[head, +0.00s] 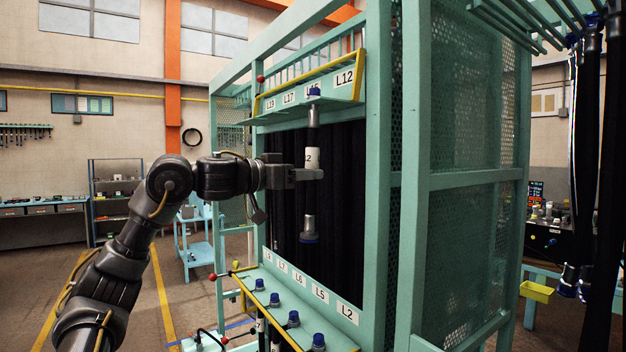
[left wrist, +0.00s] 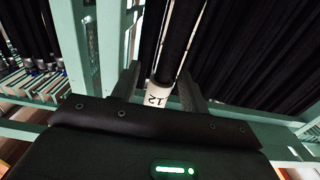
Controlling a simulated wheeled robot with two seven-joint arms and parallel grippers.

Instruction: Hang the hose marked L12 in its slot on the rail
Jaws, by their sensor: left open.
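A black hose with a white label (head: 311,158) stands upright at the upper rail (head: 330,93); only a "2" reads clearly in the head view. Its metal top with a blue cap (head: 314,92) overlaps the rail plate, left of the L12 slot label (head: 345,78); I cannot tell whether it is seated. My left gripper (head: 308,174) is open at the hose, just below the label. In the left wrist view, its fingers (left wrist: 160,90) stand on both sides of the hose, and the label (left wrist: 158,97) shows between them. My right gripper is out of view.
A metal fitting with a blue ring (head: 308,230) hangs below my gripper. The lower rail (head: 312,299) holds several capped hoses. A green frame post (head: 376,180) stands right of my gripper. Dark hoses fill the rack behind.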

